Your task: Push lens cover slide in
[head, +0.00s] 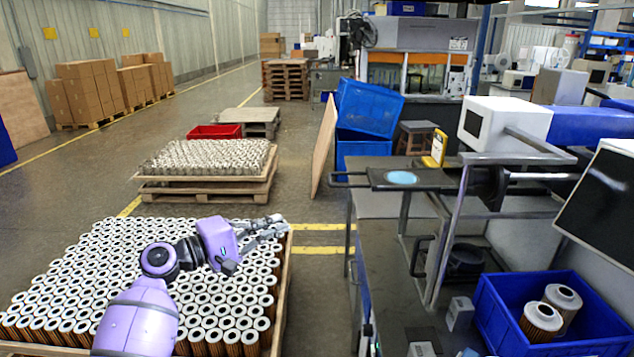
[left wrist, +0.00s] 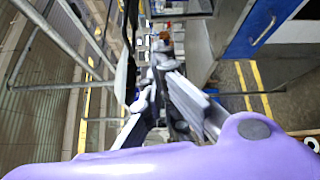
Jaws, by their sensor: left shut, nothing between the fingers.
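The lens cover slide looks to be the dark flat plate (head: 408,179) with a pale blue disc on it and a bar handle at its left end. It sticks out to the left from the workstation frame, beside a yellow hand-held device. My left gripper (head: 281,225) is shut and empty, over the right edge of the filter pallet. It is left of the slide's handle, lower in the picture and apart from it. In the left wrist view my left gripper (left wrist: 160,68) shows with its fingers together; I cannot make out the slide there. My right gripper is not in view.
A pallet of filter cartridges (head: 95,262) fills the lower left. A blue bin (head: 505,318) with two cartridges stands at lower right. The metal frame (head: 449,240) and a white box-shaped unit (head: 505,122) stand by the slide. Floor shows between pallet and workstation.

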